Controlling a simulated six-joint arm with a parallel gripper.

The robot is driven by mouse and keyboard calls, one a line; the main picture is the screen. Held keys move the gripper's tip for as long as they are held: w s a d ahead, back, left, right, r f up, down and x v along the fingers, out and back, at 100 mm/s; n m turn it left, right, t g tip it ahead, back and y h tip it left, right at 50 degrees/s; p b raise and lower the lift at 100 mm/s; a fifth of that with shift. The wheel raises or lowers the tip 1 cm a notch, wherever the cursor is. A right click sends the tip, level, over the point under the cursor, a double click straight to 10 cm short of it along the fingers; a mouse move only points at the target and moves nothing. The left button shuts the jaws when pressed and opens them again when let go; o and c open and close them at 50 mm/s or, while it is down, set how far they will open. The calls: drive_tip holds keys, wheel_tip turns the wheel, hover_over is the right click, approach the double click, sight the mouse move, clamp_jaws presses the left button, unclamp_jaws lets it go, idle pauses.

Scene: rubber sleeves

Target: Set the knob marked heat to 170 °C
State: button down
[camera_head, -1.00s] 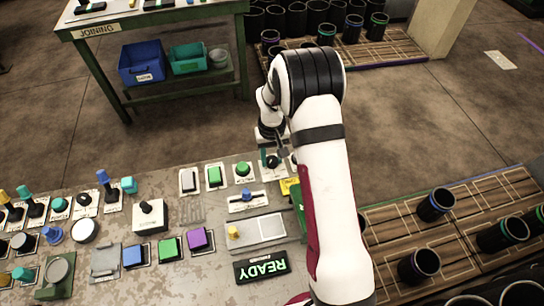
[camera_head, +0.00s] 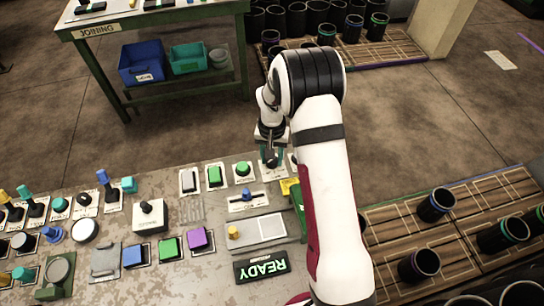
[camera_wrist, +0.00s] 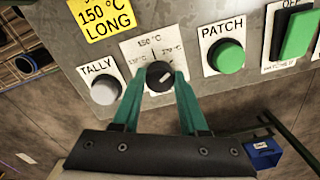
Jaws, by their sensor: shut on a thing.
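The heat knob (camera_wrist: 159,75) is a round black dial on a white plate in the wrist view. The plate (camera_wrist: 149,44) shows 150 °C at its top, with a 130 °C mark left and a 170 °C mark right. A short white line on the knob slants toward the upper right, on the 170 °C side; its exact setting is hard to read. My gripper (camera_wrist: 158,82) has its teal fingers shut on the knob from both sides. In the head view my gripper (camera_head: 271,156) is at the panel's far edge, over the dark knob (camera_head: 271,163).
A grey TALLY button (camera_wrist: 105,92) and a green PATCH button (camera_wrist: 229,56) flank the knob. A yellow note (camera_wrist: 103,17) reads 150 °C LONG. The panel (camera_head: 225,277) holds several other switches, with a lit READY sign (camera_head: 262,267). Black sleeves (camera_head: 418,266) stand on the right.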

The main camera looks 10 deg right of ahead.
drive_tip(key=shift+c, duration=2.2)
unclamp_jaws()
wheel_tip(320, 180, up, 16)
drive_tip(key=shift+f, duration=0.1)
